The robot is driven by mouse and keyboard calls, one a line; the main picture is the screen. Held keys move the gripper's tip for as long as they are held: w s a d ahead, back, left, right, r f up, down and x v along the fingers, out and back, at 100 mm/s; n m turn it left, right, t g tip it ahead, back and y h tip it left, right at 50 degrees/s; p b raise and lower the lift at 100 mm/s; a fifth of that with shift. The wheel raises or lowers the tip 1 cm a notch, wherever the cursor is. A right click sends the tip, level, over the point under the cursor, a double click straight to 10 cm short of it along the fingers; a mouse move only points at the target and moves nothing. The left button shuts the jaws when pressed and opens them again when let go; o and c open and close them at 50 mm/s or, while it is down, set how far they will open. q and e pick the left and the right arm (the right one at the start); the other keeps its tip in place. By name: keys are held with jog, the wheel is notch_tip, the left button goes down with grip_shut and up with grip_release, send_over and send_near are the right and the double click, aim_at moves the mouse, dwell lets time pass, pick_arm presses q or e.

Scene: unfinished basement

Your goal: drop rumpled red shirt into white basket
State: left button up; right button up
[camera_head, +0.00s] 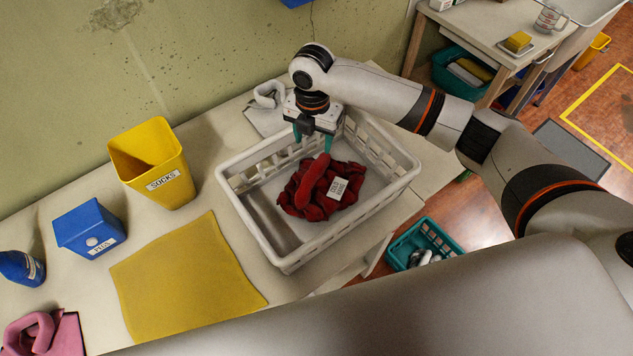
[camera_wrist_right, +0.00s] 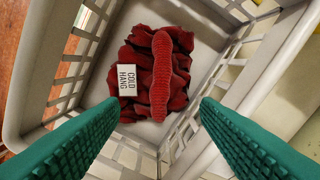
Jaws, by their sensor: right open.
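The rumpled red shirt (camera_head: 325,188) lies inside the white basket (camera_head: 290,261) on the table, with a white tag reading COLD HANG on it. In the right wrist view the shirt (camera_wrist_right: 150,75) rests on the floor of the basket (camera_wrist_right: 30,85), clear of my fingers. My right gripper (camera_head: 313,140) is above the back part of the basket, pointing down. Its teal fingers (camera_wrist_right: 155,140) are apart with nothing between them. My left gripper is not in view.
A yellow SOCKS bin (camera_head: 155,165), a blue bin (camera_head: 90,228) and a yellow cloth (camera_head: 185,280) are left of the basket. A teal crate (camera_head: 425,240) stands below the table's right side. A wall (camera_head: 60,100) closes the back.

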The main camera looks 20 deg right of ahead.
notch_tip(320, 180, up, 11)
jog(key=b, duration=0.3)
dwell(0.5)
